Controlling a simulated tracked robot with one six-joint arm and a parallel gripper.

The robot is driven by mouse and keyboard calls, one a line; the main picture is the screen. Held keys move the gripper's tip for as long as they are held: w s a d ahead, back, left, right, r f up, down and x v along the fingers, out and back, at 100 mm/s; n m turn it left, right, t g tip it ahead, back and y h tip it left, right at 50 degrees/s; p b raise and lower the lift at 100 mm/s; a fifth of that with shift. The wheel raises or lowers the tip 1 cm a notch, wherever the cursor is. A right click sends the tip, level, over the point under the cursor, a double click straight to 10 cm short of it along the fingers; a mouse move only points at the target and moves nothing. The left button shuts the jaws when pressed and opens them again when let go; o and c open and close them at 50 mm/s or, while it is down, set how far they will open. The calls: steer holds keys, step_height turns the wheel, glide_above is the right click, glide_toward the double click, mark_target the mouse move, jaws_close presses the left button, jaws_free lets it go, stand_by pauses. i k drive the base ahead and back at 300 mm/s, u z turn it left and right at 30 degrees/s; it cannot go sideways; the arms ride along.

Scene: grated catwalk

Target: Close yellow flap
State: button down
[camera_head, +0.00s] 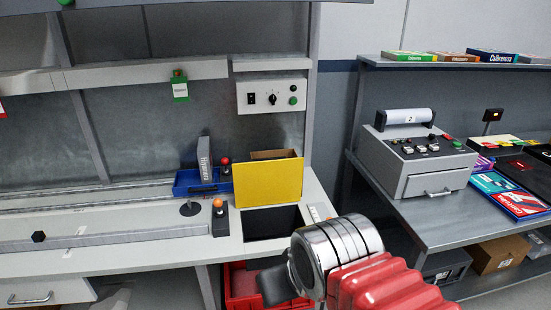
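The yellow flap (269,183) stands upright, raised at the back of a dark rectangular opening (272,223) in the white bench top (120,258). Its broad yellow face is turned toward me, and a brownish edge shows behind its top. My gripper (275,285) is at the lower middle, in front of the bench and below and nearer than the opening. Only a dark part of it shows past the metal wrist, apart from the flap. Its fingers cannot be made out, and I see nothing held.
A blue bin (190,187) and a post with an orange ball (219,218) stand left of the flap. A red crate (238,289) is under the bench. A grey control box (420,160) sits on the right-hand shelf. Space above the opening looks clear.

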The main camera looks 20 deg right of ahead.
mark_target(258, 181)
steer(key=u, duration=0.35)
steer(key=i, duration=1.05)
steer(key=z, duration=0.2)
